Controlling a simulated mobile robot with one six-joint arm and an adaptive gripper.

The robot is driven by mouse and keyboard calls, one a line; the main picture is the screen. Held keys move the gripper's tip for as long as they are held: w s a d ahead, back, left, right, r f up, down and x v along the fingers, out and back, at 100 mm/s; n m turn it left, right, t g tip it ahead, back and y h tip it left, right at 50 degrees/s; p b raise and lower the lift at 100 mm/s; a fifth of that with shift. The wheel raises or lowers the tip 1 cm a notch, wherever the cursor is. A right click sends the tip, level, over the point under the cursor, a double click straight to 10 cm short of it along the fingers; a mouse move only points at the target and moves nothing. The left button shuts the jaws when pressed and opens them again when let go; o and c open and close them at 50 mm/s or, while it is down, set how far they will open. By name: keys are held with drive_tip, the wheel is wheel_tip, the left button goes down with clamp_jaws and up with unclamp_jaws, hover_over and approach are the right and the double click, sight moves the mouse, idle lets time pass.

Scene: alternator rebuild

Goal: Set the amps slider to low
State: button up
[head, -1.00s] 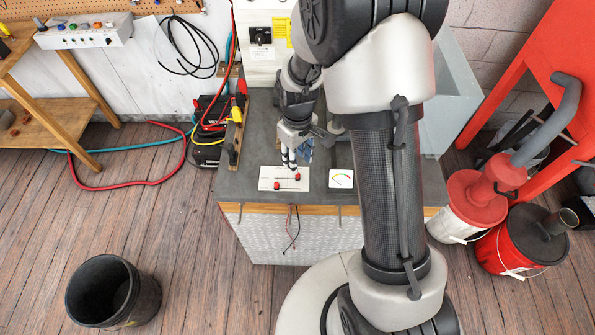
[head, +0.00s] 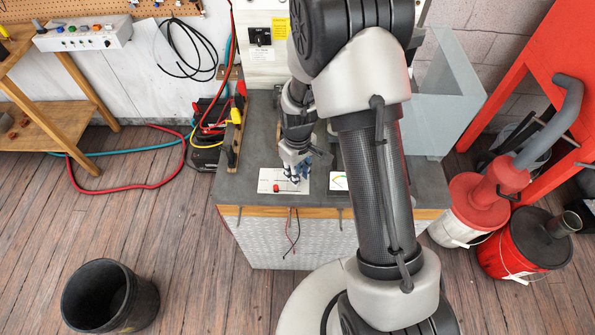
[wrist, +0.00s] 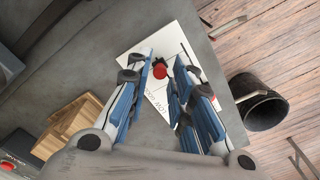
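A white slider panel (head: 266,175) lies on the grey bench top. One red slider knob (head: 276,188) shows on its front part in the head view; the other knob is hidden by my gripper (head: 297,176). In the wrist view the panel (wrist: 184,40) has dark slots and partly covered lettering that seems to include "LOW". My gripper (wrist: 163,72) points down over the panel with its blue-padded fingers apart. A red knob (wrist: 160,72) shows in the gap between the fingertips. I cannot tell whether a finger touches it, or which slider it is.
A small gauge card (head: 339,181) lies right of the panel, partly behind my arm. A black bucket (head: 110,297) stands on the floor.

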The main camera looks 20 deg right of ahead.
clamp_jaws()
idle(0.4)
drive_tip(key=a, duration=0.1)
drive_tip(key=w+a, duration=0.1)
drive_tip(key=a, duration=0.1)
drive_tip(key=shift+a, duration=0.1)
drive_tip(key=shift+o, duration=2)
unclamp_jaws()
wheel_tip(320, 180, up, 12)
